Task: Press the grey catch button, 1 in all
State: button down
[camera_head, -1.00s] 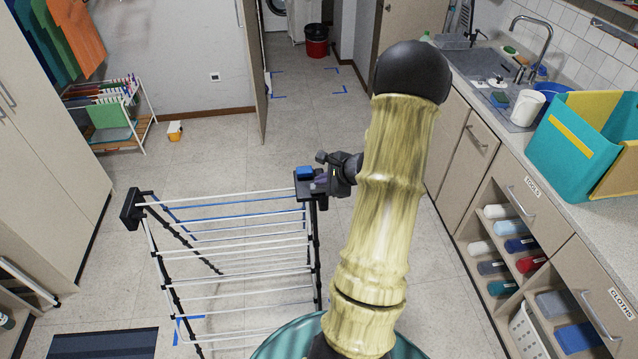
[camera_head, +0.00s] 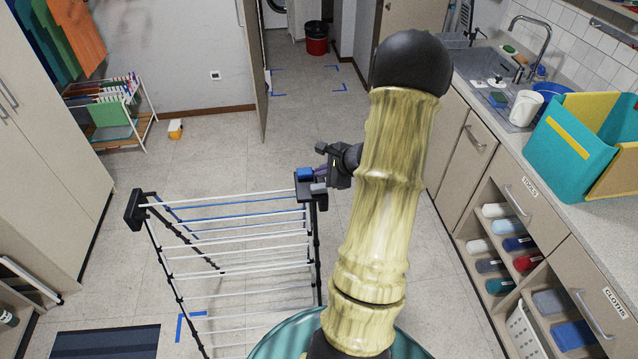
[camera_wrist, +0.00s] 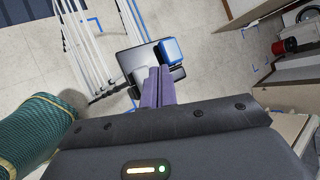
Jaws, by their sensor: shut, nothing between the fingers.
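A drying rack (camera_head: 235,268) with white rails stands on the floor. A black block at its right corner (camera_head: 303,190) carries a blue button (camera_head: 305,174) and a grey button (camera_head: 318,188). The wrist view shows the black block (camera_wrist: 138,62) and the blue button (camera_wrist: 172,51), with the grey button partly hidden behind my fingers. My gripper (camera_head: 322,174) is shut and empty, its purple fingers (camera_wrist: 158,72) over the block beside the blue button. I cannot tell whether the fingertips touch the grey button.
A counter with a sink (camera_head: 510,105) and a teal and yellow box (camera_head: 575,160) runs along the right. A tall cabinet (camera_head: 45,150) stands at the left.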

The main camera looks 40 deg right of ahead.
jog(key=shift+r+p, duration=0.65)
jog(key=shift+r, duration=0.7)
jog(key=s+a+r+n+g+y+b, duration=0.1)
jog(key=s+a+n+g, duration=0.15)
jog(key=a+n, duration=0.45)
jog(key=s+a+n+g+y+b, duration=0.1)
jog(key=a+n+g, duration=0.25)
jog(key=a, duration=0.85)
jog(key=s+a+r+n+h+b, duration=0.1)
jog(key=s+a+r+n+h, duration=0.1)
jog(key=s+a+n, duration=0.6)
jog(key=a+n+h, duration=0.1)
jog(key=a+n, duration=0.1)
jog(key=n, duration=0.4)
jog(key=shift+a+r+h, duration=0.15)
jog(key=shift+h, duration=0.15)
jog(key=shift+n, duration=0.25)
